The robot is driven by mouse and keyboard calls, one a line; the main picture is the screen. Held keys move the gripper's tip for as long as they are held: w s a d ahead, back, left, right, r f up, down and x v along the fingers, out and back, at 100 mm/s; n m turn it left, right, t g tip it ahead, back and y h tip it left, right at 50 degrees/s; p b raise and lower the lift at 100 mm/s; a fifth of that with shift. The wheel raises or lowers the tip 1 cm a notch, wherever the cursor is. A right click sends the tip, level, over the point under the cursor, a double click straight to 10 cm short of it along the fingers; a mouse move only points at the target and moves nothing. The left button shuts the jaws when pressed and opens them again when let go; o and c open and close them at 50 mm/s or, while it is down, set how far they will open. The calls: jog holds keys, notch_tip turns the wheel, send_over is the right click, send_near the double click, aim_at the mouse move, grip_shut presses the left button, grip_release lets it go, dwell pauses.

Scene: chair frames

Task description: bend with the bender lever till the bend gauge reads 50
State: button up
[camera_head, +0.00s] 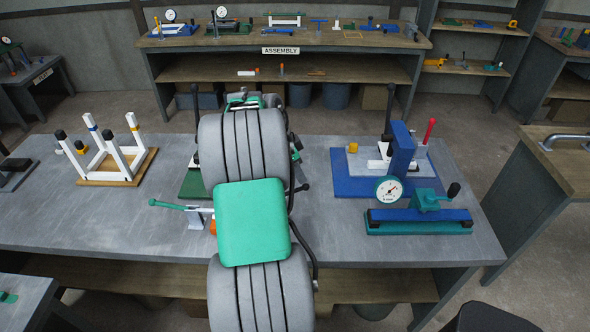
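My arm (242,150) reaches from the bottom middle over the bench and covers its centre. My gripper cannot be made out; it is hidden behind the arm. A round white dial gauge (388,189) stands at the right of the bench, in front of a blue press-like fixture (402,148); its reading is too small to tell. A red-handled lever (429,131) stands upright at that fixture. A green-handled lever (168,205) lies nearly level left of my arm. A green base (194,185) is mostly hidden behind my arm. I cannot tell which lever is the bender's.
A white chair frame with legs up (110,150) sits on a wooden board at the left. A blue and teal fixture with a black knob (420,217) lies at the front right. The assembly bench (345,42) is behind. Bare bench top (60,220) shows at front left.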

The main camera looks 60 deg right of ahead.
aim_at(304, 185)
jog(key=b+x, duration=0.4)
jog(key=x, duration=0.2)
jog(key=shift+d+f, duration=0.1)
jog(key=shift+f, duration=0.25)
jog(key=shift+r, duration=0.1)
jog(key=c, duration=0.7)
jog(key=o, duration=1)
jog(key=shift+o, duration=0.2)
